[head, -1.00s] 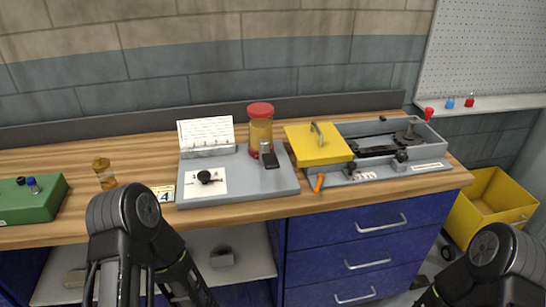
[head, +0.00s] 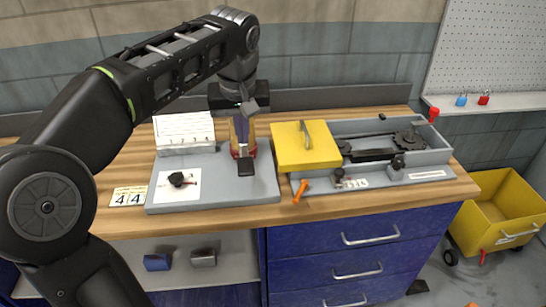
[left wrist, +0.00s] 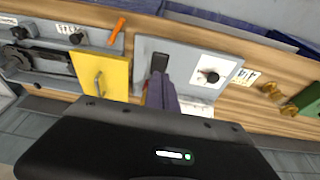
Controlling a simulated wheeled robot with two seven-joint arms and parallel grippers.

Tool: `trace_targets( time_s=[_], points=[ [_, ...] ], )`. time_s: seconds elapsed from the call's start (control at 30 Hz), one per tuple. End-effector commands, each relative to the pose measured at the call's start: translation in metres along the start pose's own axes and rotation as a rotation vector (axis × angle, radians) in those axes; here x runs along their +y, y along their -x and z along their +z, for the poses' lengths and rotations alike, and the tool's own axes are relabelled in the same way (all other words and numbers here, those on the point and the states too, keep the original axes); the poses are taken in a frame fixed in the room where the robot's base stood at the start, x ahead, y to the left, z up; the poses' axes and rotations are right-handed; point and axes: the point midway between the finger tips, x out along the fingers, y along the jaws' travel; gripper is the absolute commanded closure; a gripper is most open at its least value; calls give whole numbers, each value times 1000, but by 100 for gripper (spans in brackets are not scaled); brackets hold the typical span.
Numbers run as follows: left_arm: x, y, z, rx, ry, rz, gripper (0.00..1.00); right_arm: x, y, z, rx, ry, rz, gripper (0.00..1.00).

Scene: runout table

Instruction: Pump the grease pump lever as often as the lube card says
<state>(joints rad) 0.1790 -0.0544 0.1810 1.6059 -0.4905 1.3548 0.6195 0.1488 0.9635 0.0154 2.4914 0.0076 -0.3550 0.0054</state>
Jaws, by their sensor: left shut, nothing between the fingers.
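My right gripper is out of view.
A small number card (head: 128,196) looks like "4 4". A black knob (head: 177,179) sits on a white label. A yellow lid (head: 306,147) with a handle covers part of a grey machine bed to the right. An orange tool (head: 301,192) lies in front.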

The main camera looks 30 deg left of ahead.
Motion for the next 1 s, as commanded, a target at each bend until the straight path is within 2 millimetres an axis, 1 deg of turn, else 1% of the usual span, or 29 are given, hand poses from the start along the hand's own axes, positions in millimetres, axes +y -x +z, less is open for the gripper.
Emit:
trace_targets(
  time_s=[0.03, 0.13, 0.4, 0.53, 0.67, 0.77, 0.8, 0.83, 1.0],
  points=[
    [-8, 12, -1, 9, 20, -11, 100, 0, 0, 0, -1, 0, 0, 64],
    [-15, 22, -1, 14, 40, -22, 100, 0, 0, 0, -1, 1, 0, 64],
    [-16, 21, 0, 12, 40, -23, 100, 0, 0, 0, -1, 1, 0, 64],
    [-15, 18, 0, 11, 39, -23, 100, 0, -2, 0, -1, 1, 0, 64],
    [-16, 8, 1, 9, 39, -24, 100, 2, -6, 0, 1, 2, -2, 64],
    [-16, -6, 1, 9, 39, -24, 100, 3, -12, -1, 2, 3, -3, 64],
    [-16, -11, 1, 8, 39, -25, 100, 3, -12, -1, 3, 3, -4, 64],
    [-17, -13, 0, 8, 39, -26, 100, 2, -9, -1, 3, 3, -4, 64],
    [-17, -46, 0, 6, 38, -25, 100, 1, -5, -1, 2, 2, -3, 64]
  ],
)
